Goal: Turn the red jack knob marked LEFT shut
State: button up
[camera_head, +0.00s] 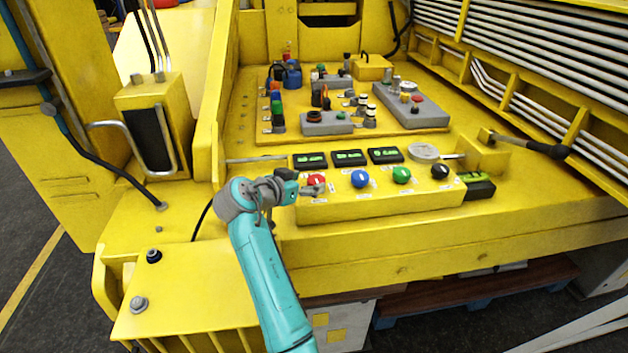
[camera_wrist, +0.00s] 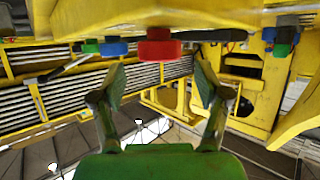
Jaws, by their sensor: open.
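The red knob (camera_head: 316,180) is the leftmost of several coloured knobs on the front of the yellow control box (camera_head: 390,205). In the wrist view the red knob (camera_wrist: 158,46) hangs at top centre, just beyond the fingertips and between them sideways. My gripper (camera_head: 308,189) is at the left end of the box, close to the red knob and partly over it. In the wrist view my gripper (camera_wrist: 161,80) is open and empty, one finger on each side. Contact with the knob is not visible. The small white labels are too small to read.
A blue knob (camera_head: 360,178), a green knob (camera_head: 401,175) and a black knob (camera_head: 439,171) stand in a row to the right. Green-lit displays (camera_head: 349,158) sit behind them. A lever with a black grip (camera_head: 530,146) sticks out at right. Open space lies before the box.

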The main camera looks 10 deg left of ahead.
jog(key=v, duration=0.7)
jog(key=shift+s, duration=0.15)
jog(key=shift+a, duration=0.1)
